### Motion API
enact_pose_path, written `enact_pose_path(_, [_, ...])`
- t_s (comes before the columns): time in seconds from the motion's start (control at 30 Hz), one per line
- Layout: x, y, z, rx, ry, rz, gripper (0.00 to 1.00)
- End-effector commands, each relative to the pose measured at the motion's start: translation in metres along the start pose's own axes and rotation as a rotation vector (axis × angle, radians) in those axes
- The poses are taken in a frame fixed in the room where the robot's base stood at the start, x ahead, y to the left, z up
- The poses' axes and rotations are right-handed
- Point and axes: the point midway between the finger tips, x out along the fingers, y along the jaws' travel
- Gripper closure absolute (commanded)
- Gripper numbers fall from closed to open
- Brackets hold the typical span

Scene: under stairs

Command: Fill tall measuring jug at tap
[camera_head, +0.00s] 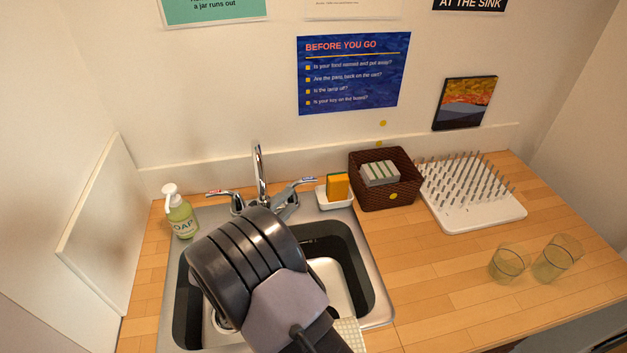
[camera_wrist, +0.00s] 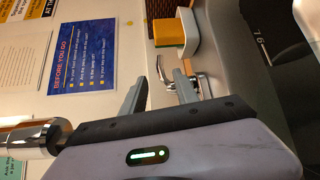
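The chrome tap (camera_head: 260,172) stands at the back of the sink, with a red-marked lever (camera_head: 222,193) on its left and a blue-marked lever (camera_head: 297,185) on its right. In the wrist view a chrome cylinder (camera_wrist: 32,135), seemingly the spout, is close at the left. My gripper (camera_wrist: 160,88) shows two grey fingers apart, near a chrome lever (camera_wrist: 205,82), with nothing clearly between them. I cannot make out the tall measuring jug; small marks (camera_wrist: 261,43) show on a dark surface in the wrist view.
A soap bottle (camera_head: 181,215) stands left of the tap. A sponge (camera_head: 337,186) in a white holder, a brown basket (camera_head: 385,195) and a white drying rack (camera_head: 472,208) are to the right. Two glasses (camera_head: 508,263) (camera_head: 553,262) stand on the counter, with bare wood (camera_head: 440,285) left of them.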

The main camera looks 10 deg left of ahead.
Motion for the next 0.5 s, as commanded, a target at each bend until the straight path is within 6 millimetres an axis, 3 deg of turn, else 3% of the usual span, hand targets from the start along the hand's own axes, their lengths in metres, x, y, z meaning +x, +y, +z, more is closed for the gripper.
enact_pose_path(0.3, [0.069,-0.002,0.001,0.000,-0.004,-0.001,0.64])
enact_pose_path(0.5, [0.102,-0.002,0.001,0.001,-0.003,-0.002,0.64])
